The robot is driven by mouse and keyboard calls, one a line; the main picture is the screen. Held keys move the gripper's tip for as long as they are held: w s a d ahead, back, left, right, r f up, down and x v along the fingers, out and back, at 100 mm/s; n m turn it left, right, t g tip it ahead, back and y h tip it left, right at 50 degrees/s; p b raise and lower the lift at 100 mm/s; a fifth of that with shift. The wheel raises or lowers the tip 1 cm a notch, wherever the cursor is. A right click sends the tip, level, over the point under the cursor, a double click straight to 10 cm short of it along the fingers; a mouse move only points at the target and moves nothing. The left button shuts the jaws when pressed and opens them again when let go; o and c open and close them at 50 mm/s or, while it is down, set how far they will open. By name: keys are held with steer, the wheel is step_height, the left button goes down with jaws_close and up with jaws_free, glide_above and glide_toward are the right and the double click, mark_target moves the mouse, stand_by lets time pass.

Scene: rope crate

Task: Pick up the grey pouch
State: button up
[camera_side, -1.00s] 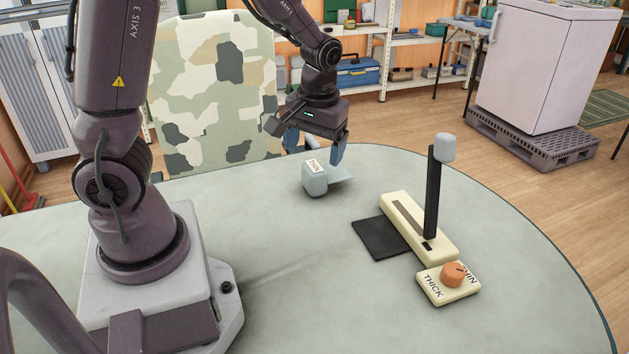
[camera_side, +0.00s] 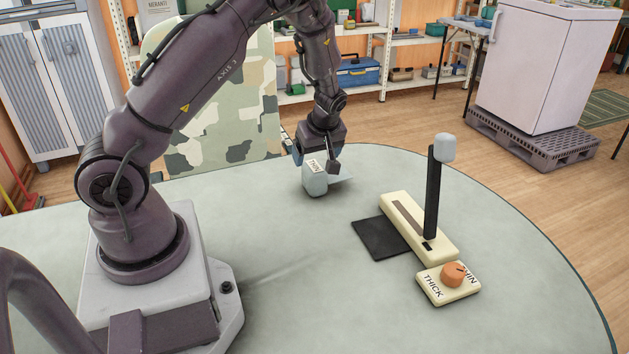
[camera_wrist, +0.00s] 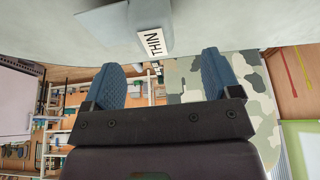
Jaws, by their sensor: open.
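The grey pouch (camera_side: 316,185) sits on the table toward its far side, with a white label reading THIN and a thin flat flap reaching out to the right. The pouch lies beyond the fingertips; I cannot tell the exact gap.
A cream sealer-like device with an upright black lever (camera_side: 433,195) and a dark mat (camera_side: 381,239) stand to the right. In front is a cream box with an orange knob (camera_side: 453,274), marked THICK and THIN. A camouflage panel (camera_side: 255,80) stands behind. The table's front middle is clear.

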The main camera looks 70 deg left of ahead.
mark_target(315, 166)
steer(key=x, duration=0.6)
steer(key=shift+w+a+f, duration=0.25)
steer(key=shift+w, duration=0.15)
steer(key=c, duration=1.3)
steer(key=shift+r, duration=0.15)
